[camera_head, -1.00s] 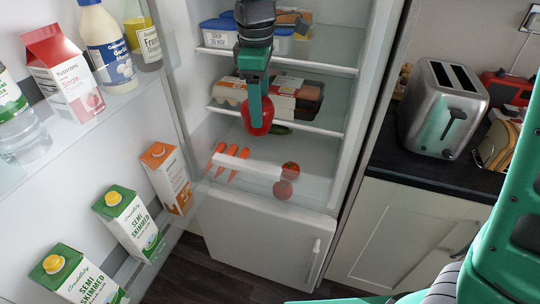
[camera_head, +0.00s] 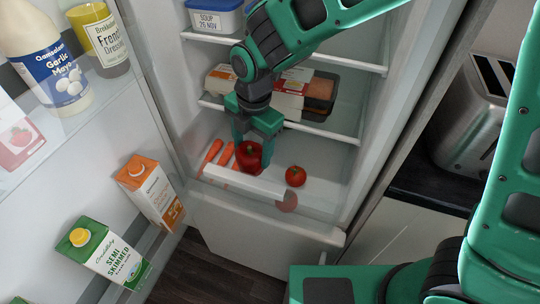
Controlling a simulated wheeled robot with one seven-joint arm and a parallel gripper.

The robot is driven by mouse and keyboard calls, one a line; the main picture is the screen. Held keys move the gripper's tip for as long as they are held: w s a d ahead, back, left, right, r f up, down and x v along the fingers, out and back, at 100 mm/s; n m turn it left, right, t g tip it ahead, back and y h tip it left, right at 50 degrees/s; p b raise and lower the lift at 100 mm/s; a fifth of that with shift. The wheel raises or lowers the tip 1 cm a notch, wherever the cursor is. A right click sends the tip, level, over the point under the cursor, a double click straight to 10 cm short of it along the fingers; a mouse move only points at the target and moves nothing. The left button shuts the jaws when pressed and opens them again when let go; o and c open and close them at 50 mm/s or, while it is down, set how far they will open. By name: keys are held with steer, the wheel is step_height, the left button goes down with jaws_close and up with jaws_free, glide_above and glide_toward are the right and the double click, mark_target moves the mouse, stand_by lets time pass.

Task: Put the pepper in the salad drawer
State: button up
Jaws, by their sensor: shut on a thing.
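The red pepper (camera_head: 249,158) is between the fingers of my gripper (camera_head: 252,155), which is shut on it. My gripper points down into the salad drawer (camera_head: 245,185) at the bottom of the open fridge. The pepper is low, behind the drawer's clear front; I cannot tell whether it touches the drawer floor. Orange carrots (camera_head: 215,155) lie just left of the pepper. A red tomato (camera_head: 295,176) lies to its right inside the drawer.
A shelf (camera_head: 330,131) with egg box and packets is just above the drawer, behind my wrist. The open fridge door at left holds an orange carton (camera_head: 150,185), a milk carton (camera_head: 100,250) and bottles. A toaster (camera_head: 475,120) stands on the counter at right.

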mark_target(254, 171)
step_height(254, 171, down, 10)
steer(key=shift+w+r, duration=0.1)
steer(key=shift+r, duration=0.15)
steer(key=o, duration=1.1)
steer(key=r, duration=0.8)
steer(key=d+r, duration=0.1)
steer(key=r, duration=0.3)
steer(key=shift+s, duration=0.35)
